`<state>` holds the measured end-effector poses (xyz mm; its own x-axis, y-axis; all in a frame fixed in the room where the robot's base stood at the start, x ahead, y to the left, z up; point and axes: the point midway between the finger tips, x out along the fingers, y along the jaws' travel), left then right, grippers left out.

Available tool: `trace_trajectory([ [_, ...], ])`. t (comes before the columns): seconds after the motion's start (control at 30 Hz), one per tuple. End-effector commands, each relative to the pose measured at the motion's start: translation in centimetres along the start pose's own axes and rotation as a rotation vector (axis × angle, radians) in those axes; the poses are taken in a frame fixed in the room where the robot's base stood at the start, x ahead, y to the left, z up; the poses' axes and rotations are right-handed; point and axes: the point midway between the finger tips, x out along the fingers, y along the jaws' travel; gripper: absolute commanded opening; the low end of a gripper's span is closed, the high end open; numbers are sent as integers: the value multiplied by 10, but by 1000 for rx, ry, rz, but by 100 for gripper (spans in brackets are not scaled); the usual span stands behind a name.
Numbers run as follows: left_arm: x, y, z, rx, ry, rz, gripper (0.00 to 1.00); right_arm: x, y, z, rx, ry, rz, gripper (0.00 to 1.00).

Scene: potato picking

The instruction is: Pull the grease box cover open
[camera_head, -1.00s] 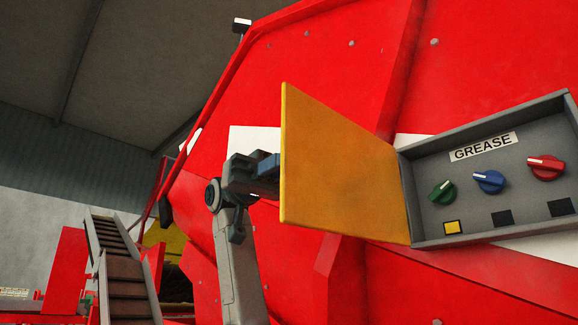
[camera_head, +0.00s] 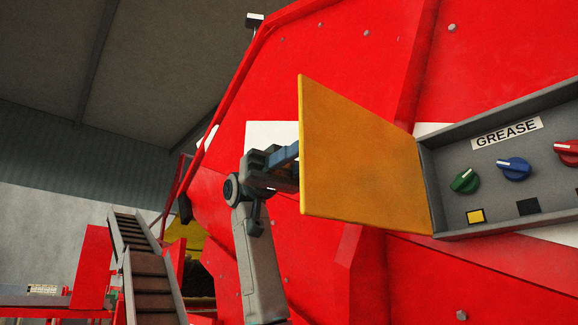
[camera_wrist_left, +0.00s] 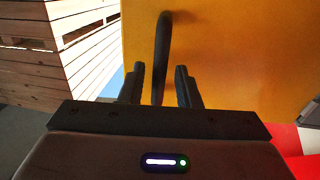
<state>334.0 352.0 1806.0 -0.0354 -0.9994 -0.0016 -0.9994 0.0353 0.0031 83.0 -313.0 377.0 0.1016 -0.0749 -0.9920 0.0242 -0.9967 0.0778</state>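The grease box (camera_head: 428,190) is a grey open-fronted box on the red machine, at the right of the head view. Its yellow cover (camera_head: 362,165) stands swung out to the left, hinged at the box's left side. My left gripper (camera_head: 283,168) is at the cover's far side, its fingertips partly hidden behind it. In the left wrist view the cover (camera_wrist_left: 250,60) fills the right and a dark handle (camera_wrist_left: 162,45) stands on it. The left gripper's fingers (camera_wrist_left: 160,76) are apart, one on each side of the handle, with gaps visible. My right gripper is not in view.
Inside the box are a GREASE label (camera_head: 507,132), green (camera_head: 464,181), blue (camera_head: 514,168) and red knobs (camera_head: 567,150), and small square buttons. A conveyor (camera_head: 150,275) stands at the lower left. Wooden crates (camera_wrist_left: 60,50) show in the left wrist view.

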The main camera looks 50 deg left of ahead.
Motion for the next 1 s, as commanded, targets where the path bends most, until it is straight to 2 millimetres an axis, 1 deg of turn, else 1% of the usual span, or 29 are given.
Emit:
trace_trajectory([
  [0.1, -23, 1, 2, -2, 4, -1, 30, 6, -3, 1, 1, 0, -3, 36],
  [0.3, -63, 1, 1, -1, 3, 0, 30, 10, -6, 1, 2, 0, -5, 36],
  [0.4, -78, 1, 0, -1, 2, 0, 30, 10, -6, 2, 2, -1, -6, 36],
  [0.5, -89, 0, 0, 0, 1, 0, 30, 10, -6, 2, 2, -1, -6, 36],
  [0.67, -96, 0, 0, -1, 1, 0, 30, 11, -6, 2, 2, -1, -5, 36],
  [1.0, -96, 0, 1, -1, 0, 0, 30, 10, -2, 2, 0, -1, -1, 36],
])
